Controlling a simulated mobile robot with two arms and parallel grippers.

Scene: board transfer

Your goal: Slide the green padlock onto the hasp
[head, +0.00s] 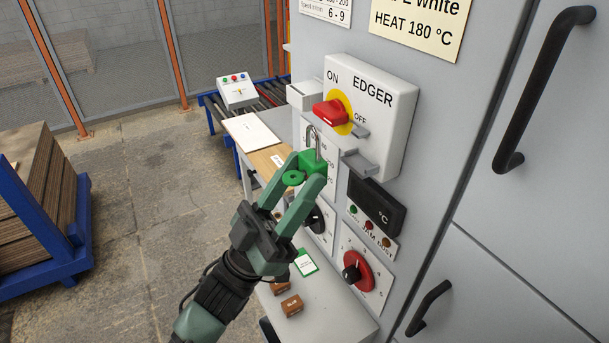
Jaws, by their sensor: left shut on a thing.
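The green padlock (311,161) has a grey metal shackle pointing up. My left gripper (301,172) is shut on its green body and holds it in the air in front of the machine panel. The grey hasp (357,165) sticks out below the EDGER switch box (384,110), just right of the padlock. The shackle appears apart from the hasp; the depth between them is hard to judge. The red switch handle (331,112) sits on a yellow disc between ON and OFF. My right gripper is not in view.
A grey ledge (340,318) below holds small brown blocks (291,305) and a green-edged card (305,263). A red knob (368,270) and a display (377,205) are on the panel. A door handle (540,90) is at right. Stacked boards (30,190) stand at left.

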